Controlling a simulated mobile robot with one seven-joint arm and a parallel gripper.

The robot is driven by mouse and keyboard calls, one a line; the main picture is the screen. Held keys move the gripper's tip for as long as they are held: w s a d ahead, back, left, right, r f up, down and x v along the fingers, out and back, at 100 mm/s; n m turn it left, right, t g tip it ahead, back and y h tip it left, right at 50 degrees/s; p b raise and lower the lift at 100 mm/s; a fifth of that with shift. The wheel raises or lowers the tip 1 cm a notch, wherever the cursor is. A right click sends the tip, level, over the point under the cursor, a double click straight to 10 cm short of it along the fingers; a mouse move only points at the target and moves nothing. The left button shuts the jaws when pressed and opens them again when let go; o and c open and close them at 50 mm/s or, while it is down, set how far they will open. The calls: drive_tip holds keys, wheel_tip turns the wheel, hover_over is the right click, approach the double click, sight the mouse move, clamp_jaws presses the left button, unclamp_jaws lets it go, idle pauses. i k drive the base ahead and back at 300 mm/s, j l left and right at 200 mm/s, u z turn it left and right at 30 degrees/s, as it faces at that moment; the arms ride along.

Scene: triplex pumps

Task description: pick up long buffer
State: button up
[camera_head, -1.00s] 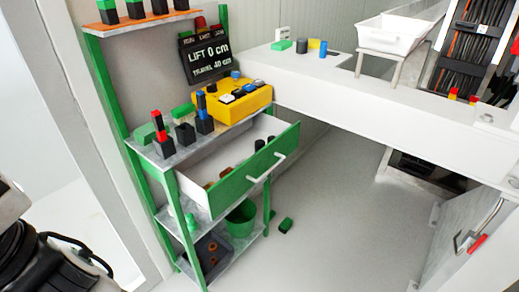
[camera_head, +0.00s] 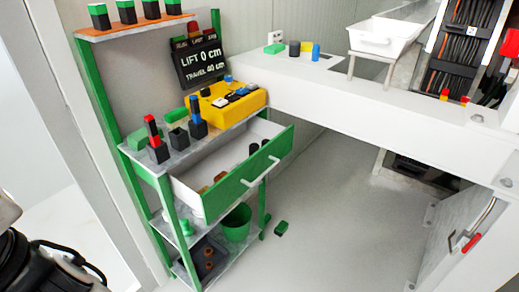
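I cannot tell for sure which thing is the long buffer. Candidates are a tall red-and-black piece (camera_head: 153,135) and a tall blue-and-black piece (camera_head: 196,118), both upright on the green-framed shelf. A shorter dark block (camera_head: 179,138) stands between them. Dark cylinders (camera_head: 254,149) lie in the open drawer, and brown pieces are partly hidden behind the drawer front. A dark cylinder (camera_head: 294,48) and a blue one (camera_head: 316,51) stand on the white bench. My gripper's fingers are not in view; only part of my arm shows at the lower left.
The green drawer front (camera_head: 247,174) sticks out from the shelf unit. A yellow box (camera_head: 232,107) sits on the shelf top beside the bench (camera_head: 360,98). A green bin (camera_head: 236,224) stands below.

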sight(253, 147)
drive_tip(key=i+l+u, duration=0.35)
drive_tip(key=l, duration=0.4)
drive_tip(key=i+l+u, duration=0.2)
drive_tip(key=i+l, duration=0.1)
drive_tip(key=i, duration=0.2)
drive_tip(key=i+l, duration=0.1)
drive_tip(key=i, duration=0.2)
